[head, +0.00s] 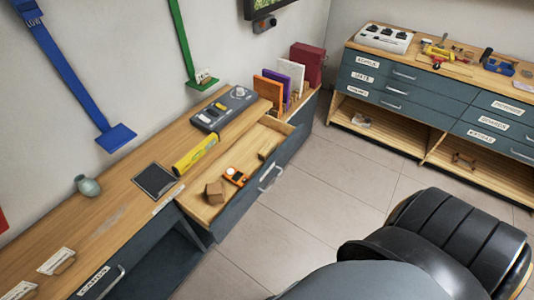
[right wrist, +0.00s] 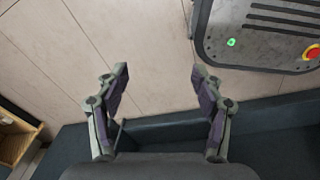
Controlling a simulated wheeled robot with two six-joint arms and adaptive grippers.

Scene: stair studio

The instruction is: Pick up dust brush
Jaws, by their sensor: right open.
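I cannot make out a dust brush for certain in either view. An open drawer (head: 225,212) in the left bench holds a brown block (head: 215,192), an orange device (head: 236,176) and a small light wooden item (head: 267,151) too small to identify. My right gripper (right wrist: 160,70) shows in the right wrist view with its two fingers wide apart. It is empty, above the tiled floor. Neither gripper shows in the head view.
The wooden bench (head: 110,215) along the left wall carries a yellow bar (head: 196,154), a grey device (head: 224,108) and a small vase (head: 87,186). A drawer cabinet (head: 430,100) with tools on top stands at the back right. Tiled floor (head: 315,190) lies between.

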